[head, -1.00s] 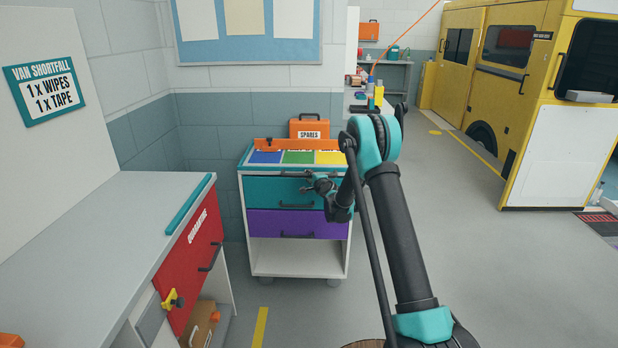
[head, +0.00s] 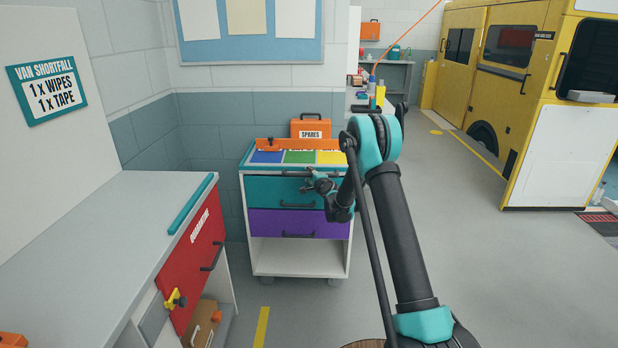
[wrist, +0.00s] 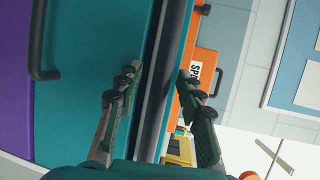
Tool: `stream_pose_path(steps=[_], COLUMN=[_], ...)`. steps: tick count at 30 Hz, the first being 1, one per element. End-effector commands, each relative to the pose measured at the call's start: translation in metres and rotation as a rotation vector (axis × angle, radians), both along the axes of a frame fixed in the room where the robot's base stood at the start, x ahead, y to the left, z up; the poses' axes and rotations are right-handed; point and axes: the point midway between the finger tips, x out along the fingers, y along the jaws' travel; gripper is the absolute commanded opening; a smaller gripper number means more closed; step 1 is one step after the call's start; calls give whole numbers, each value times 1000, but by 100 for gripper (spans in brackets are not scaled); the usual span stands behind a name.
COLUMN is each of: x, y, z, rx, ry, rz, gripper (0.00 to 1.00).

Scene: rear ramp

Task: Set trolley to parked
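The trolley (head: 299,257) is a white cart with a teal drawer (head: 270,191) above a purple drawer (head: 268,222) and an open shelf below. It stands by the grey block wall. My gripper (head: 312,180) is at its upper front, by the top edge. In the wrist view my gripper (wrist: 160,74) has its fingers apart, one on each side of a long dark bar along the trolley's top edge (wrist: 160,85). I cannot tell whether the fingers touch it.
An orange SPARES case (head: 311,128) is at the back of the trolley. A grey bench (head: 110,235) with a red QUARANTINE drawer (head: 190,262) stands at left. A yellow van (head: 500,85) is at right. Floor between trolley and van is clear. A yellow floor strip (head: 261,326) lies in front.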

Motion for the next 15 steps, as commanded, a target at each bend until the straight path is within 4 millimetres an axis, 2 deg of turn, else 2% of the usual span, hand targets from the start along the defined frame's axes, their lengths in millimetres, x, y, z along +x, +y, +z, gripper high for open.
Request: stream_pose_path(steps=[5,15], x=[-11,-72], y=[-5,-31], z=[3,14], rx=[1,1], ry=[-1,0], rz=[-1,-1], gripper=[38,38])
